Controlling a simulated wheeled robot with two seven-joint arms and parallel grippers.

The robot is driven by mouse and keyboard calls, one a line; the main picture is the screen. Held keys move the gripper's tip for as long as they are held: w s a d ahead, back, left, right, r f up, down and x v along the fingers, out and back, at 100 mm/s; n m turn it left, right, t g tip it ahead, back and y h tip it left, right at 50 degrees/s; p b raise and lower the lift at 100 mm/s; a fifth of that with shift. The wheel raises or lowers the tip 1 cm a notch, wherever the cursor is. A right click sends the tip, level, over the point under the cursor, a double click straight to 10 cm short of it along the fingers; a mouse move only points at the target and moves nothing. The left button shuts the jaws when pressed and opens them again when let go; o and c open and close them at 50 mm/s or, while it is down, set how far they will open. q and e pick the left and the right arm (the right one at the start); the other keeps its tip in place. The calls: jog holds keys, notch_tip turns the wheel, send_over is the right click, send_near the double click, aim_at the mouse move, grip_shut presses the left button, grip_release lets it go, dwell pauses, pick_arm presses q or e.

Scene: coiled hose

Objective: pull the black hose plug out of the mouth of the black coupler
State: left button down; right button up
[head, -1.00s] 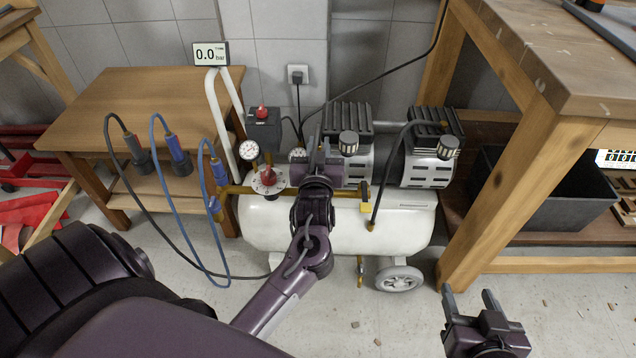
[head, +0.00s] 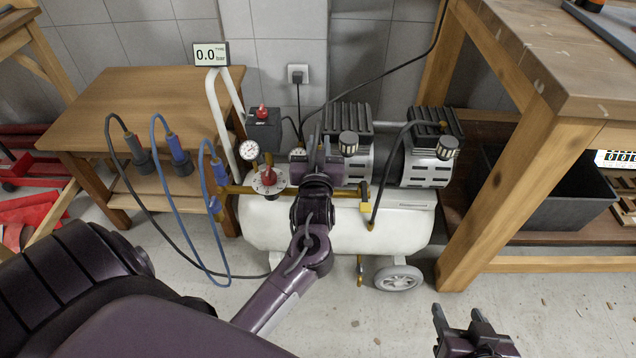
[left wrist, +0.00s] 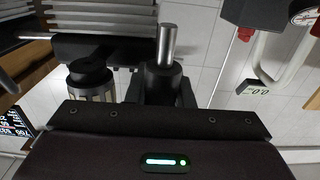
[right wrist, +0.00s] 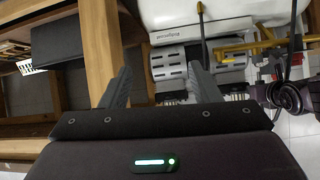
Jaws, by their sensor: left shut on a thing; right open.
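My left gripper (head: 322,148) is in front of the white compressor tank, fingers pointing away from me. In the left wrist view it is shut on a black cylinder (left wrist: 163,84) with a bare metal nose, which looks like the black hose plug. The nose stands clear, with nothing around it. A black hose (head: 170,232) hangs in a loop from a dark fitting (head: 140,157), possibly the black coupler, at the side table. Its lower run passes behind my left arm. My right gripper (head: 456,312) is open and empty at the lower right, over the floor.
A blue hose (head: 185,215) hangs beside the black one, with blue fittings (head: 178,150) at the side table. The compressor (head: 390,228) carries gauges, a red knob (head: 268,176) and brass pipes. A wooden bench (head: 550,110) stands right. The floor in front is clear.

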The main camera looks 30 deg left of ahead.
jog(key=s+d+f+g+h, duration=0.1)
jog(key=s+f+g, duration=0.1)
jog(key=s+f, duration=0.2)
jog(key=shift+f+g+p, duration=0.3)
jog(key=shift+g, duration=0.1)
dwell(0.7)
dwell(0.3)
